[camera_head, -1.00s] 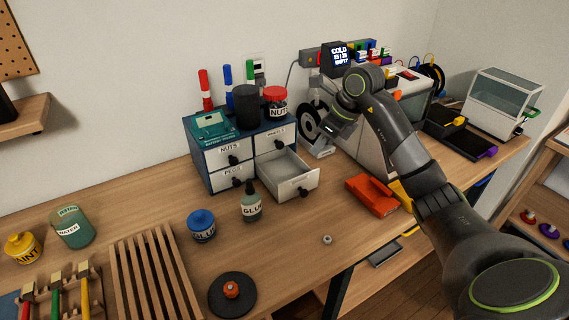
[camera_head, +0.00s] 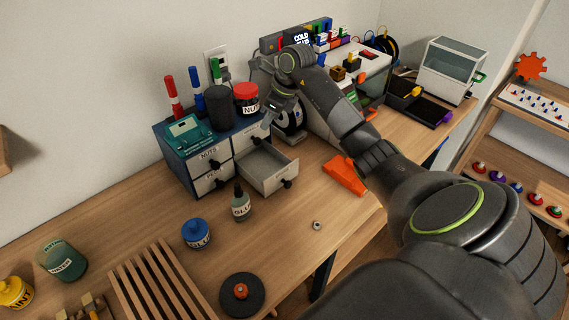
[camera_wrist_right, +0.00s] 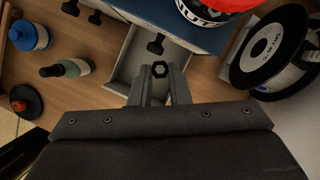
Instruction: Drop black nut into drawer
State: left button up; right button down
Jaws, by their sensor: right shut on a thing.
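The black nut (camera_wrist_right: 160,70) is between the fingertips of my right gripper (camera_wrist_right: 160,82) in the right wrist view. The gripper is shut on it. Beyond it in that view lies the pulled-out drawer (camera_wrist_right: 137,58), with a pale grey interior. In the head view this open drawer (camera_head: 279,184) juts from the lower right of the small cabinet and looks empty. My right gripper (camera_head: 268,122) shows there near the cabinet's right side, above and behind the drawer; its tips are dark and hard to make out. My left gripper is not in view.
The cabinet (camera_head: 177,155) carries a dark cup (camera_head: 219,108), a red-lidded jar (camera_head: 246,98) and markers. A glue bottle (camera_head: 241,204) and blue jar (camera_head: 196,233) stand in front. A small grey nut (camera_head: 317,225) lies near the table edge. A spool (camera_wrist_right: 278,52) stands beside the cabinet.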

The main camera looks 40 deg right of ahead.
jog(key=shift+f+b, duration=0.55)
jog(key=shift+f, duration=1.2)
jog(key=c, duration=1.3)
grip_release()
jog(key=shift+r, duration=0.1)
jog(key=b+v, duration=0.4)
jog(key=v, duration=1.3)
jog(key=shift+s+d, duration=0.1)
